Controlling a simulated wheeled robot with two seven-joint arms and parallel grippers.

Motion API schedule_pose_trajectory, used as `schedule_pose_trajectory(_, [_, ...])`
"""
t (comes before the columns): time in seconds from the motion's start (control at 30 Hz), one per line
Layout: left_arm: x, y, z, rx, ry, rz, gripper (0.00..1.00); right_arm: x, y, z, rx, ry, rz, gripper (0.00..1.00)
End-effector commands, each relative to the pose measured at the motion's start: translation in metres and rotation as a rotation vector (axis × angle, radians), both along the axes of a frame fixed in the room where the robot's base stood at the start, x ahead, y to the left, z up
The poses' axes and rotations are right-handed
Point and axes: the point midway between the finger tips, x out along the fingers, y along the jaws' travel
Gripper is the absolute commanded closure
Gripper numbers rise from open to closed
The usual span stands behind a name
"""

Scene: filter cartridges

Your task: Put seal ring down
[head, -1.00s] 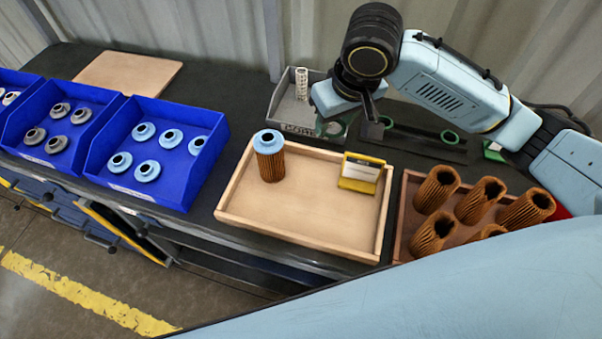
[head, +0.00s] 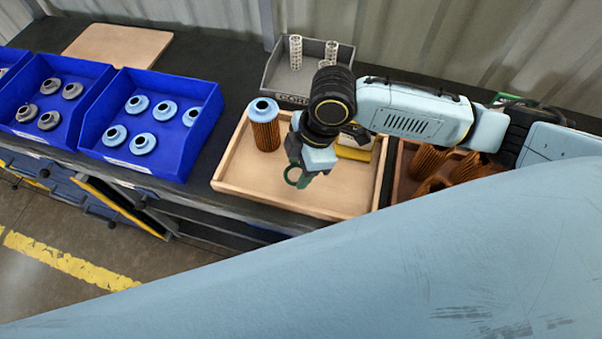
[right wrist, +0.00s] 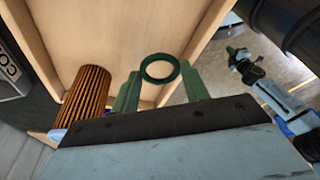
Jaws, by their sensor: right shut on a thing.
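The green seal ring (head: 291,181) hangs at the tip of my right gripper (head: 303,174), above the light wooden tray (head: 240,178). In the right wrist view the ring (right wrist: 146,75) sits between the two green fingers of the right gripper (right wrist: 158,85), which is shut on it. A brown pleated filter cartridge (head: 266,132) with a blue end cap stands upright in the tray, left of the gripper. What looks like my left gripper (right wrist: 238,57) is small at the right of the right wrist view; its jaws are unclear.
A yellow-and-white block (head: 354,152) is partly hidden behind my right arm. A brown tray of pleated cartridges (head: 428,160) stands to the right. A grey bin (head: 277,90) with white perforated tubes is behind. Blue bins (head: 190,150) with caps are left. The wooden tray's front is clear.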

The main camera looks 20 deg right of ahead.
Motion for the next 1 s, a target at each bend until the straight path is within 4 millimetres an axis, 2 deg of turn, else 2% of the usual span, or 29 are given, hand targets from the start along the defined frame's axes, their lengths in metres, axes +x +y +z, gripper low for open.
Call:
schedule_pose_trajectory(0.03, [-0.001, 0.0, -0.003, 0.0, 0.002, 0.0, 1.0, 0.0, 0.0, -0.008, 0.0, 0.001, -0.001, 0.76])
schedule_pose_trajectory(0.27, [-0.006, 0.0, -0.006, 0.001, 0.01, 0.0, 1.0, 0.0, 0.0, -0.026, 0.0, 0.0, -0.001, 0.76])
schedule_pose_trajectory(0.43, [-0.008, 0.001, -0.011, 0.001, 0.013, 0.0, 1.0, 0.0, 0.0, -0.051, -0.001, 0.001, -0.003, 0.76])
schedule_pose_trajectory(0.83, [-0.008, 0.001, -0.01, 0.001, 0.013, 0.0, 1.0, 0.0, 0.0, -0.056, 0.0, -0.001, -0.002, 0.76])
schedule_pose_trajectory(0.87, [-0.008, 0.001, -0.01, 0.001, 0.013, 0.0, 1.0, 0.0, 0.0, -0.055, 0.0, -0.002, -0.001, 0.51])
schedule_pose_trajectory(0.9, [-0.008, 0.001, -0.01, 0.001, 0.014, 0.0, 1.0, 0.0, 0.0, -0.055, 0.0, -0.002, -0.001, 0.46])
schedule_pose_trajectory(1.0, [-0.008, 0.001, -0.01, 0.001, 0.014, 0.0, 1.0, 0.0, 0.0, -0.055, 0.0, -0.002, -0.001, 0.46])
